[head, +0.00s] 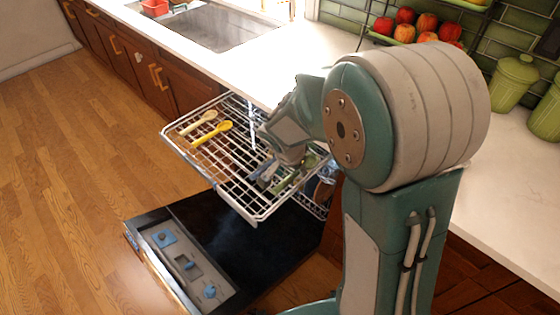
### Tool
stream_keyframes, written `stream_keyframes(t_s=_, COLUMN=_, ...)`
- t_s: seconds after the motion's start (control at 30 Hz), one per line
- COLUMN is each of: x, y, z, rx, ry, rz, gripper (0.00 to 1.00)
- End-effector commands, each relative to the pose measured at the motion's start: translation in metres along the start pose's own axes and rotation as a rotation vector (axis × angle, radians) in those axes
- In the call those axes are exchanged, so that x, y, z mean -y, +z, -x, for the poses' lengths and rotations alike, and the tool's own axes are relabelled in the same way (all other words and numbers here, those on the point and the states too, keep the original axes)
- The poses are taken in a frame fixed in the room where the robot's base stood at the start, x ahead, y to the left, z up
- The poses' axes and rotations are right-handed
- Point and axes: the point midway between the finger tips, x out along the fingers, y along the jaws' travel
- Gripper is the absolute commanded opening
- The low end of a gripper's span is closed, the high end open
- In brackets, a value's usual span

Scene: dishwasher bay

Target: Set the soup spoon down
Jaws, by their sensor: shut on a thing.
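My gripper (268,172) is low over the right part of the pulled-out dishwasher rack (243,208). It is shut on a slim utensil, taken to be the soup spoon, which my fingers and wrist mostly hide. A green, handle-like piece (286,183) shows right beside the fingers; I cannot tell whether it is part of the held spoon or lies on the rack. A yellow spoon (211,133) and a cream spoon (197,123) lie side by side on the rack's left part, apart from my gripper.
The open dishwasher door (245,245) lies below the rack. The white counter (290,55) with a sink (215,25) runs behind. Apples (405,32) and green canisters (512,82) stand at the right. The middle of the rack looks bare.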

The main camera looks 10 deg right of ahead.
Motion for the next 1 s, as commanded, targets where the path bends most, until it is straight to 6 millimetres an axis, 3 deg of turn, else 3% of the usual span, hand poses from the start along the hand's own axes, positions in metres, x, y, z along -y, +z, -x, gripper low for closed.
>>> stream_keyframes(t_s=0.2, x=0.041, y=-0.008, z=-0.025, rx=-0.002, ry=0.002, rz=0.002, gripper=0.00)
stream_keyframes(t_s=0.5, x=0.072, y=-0.007, z=-0.072, rx=-0.002, ry=0.002, rz=0.002, gripper=0.00)
stream_keyframes(t_s=0.77, x=0.082, y=-0.007, z=-0.090, rx=-0.001, ry=0.001, rz=0.002, gripper=0.00)
stream_keyframes(t_s=1.0, x=0.082, y=0.004, z=-0.114, rx=-0.003, ry=0.000, rz=0.002, gripper=0.00)
